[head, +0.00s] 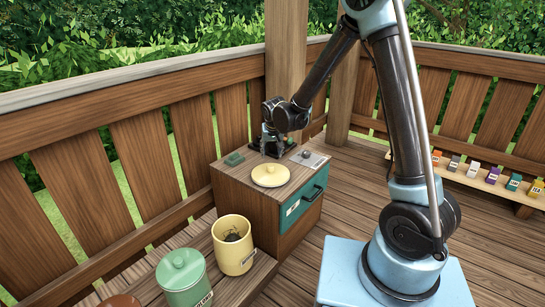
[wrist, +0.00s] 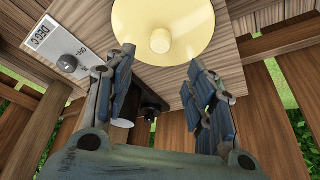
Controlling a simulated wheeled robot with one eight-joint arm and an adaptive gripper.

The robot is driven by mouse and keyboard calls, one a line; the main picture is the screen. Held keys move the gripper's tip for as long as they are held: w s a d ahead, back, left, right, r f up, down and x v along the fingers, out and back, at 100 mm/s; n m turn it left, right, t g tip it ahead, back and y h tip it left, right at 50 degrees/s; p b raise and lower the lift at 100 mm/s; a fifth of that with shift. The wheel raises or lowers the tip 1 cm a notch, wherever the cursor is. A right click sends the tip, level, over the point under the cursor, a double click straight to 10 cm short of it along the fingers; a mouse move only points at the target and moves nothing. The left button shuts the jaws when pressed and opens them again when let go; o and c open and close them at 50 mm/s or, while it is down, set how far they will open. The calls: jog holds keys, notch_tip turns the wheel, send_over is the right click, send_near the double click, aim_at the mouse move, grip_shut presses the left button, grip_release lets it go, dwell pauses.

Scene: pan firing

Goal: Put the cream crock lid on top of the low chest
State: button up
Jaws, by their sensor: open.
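The cream crock lid (head: 270,175) lies flat, knob up, on the wooden top of the low chest (head: 243,203), which has a teal drawer front. In the wrist view the lid (wrist: 185,15) is at the top, with its round knob (wrist: 160,41) facing me. My gripper (head: 272,150) is at the back edge of the chest top, behind the lid. In the wrist view my gripper (wrist: 163,88) has its fingers spread, with nothing between them, apart from the knob. The cream crock (head: 232,247) stands uncovered in front of the chest, with something dark inside.
A green lidded crock (head: 182,278) stands beside the cream one on a wooden bench. A small green block (head: 234,159) and a pale plate with a dark knob (head: 309,158) are on the chest top. A railing (head: 150,160) runs behind. Small coloured items line a shelf (head: 480,180) at right.

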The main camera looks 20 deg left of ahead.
jog(key=shift+s+r, duration=0.1)
jog(key=shift+r, duration=0.1)
jog(key=s+d+r+m, duration=0.15)
jog(key=d+r, duration=0.25)
jog(key=d, duration=0.6)
jog(key=s+d+r+h, duration=0.15)
jog(key=d+r, duration=0.25)
jog(key=d, duration=0.5)
jog(key=s+d+r+m, duration=0.1)
jog(key=s+d+r, duration=0.3)
jog(key=d, duration=0.6)
jog(key=s+d+f+m+g, duration=0.1)
jog(key=s+d+f, duration=0.1)
jog(key=s+d, duration=0.7)
jog(key=s+d+f+m, duration=0.1)
jog(key=s+d, duration=0.8)
jog(key=s, duration=0.2)
jog(key=shift+s+d+f+g, duration=0.25)
jog(key=shift+s+f+g, duration=0.1)
jog(key=shift+f+g, duration=0.05)
